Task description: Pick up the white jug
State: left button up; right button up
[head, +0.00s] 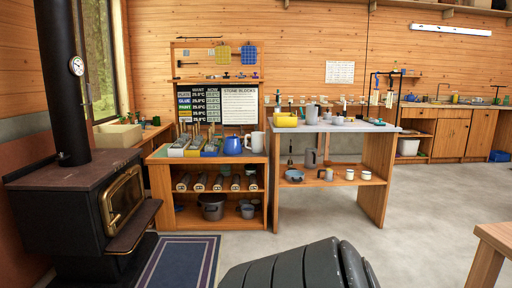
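A white jug (257,142) with a handle stands upright on the top of the left wooden shelf unit (160,158), near its right end. It is just right of a blue teapot (233,145). Neither of my grippers can be made out in the head view. A dark rounded part of my own body shows at the bottom middle, well in front of the shelf unit. Nothing is touching the jug except the surface under it.
A taller wooden table (376,168) with a yellow container (287,120) and grey jugs (309,158) stands right of the shelf unit. A black stove (80,215) is at left, beside a blue rug (181,262). A wooden table corner (495,236) juts in at right. Grey floor between is clear.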

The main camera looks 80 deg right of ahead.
aim_at(257, 137)
jog(key=z, duration=2.4)
jog(key=i+l+u, duration=0.1)
jog(key=i, duration=1)
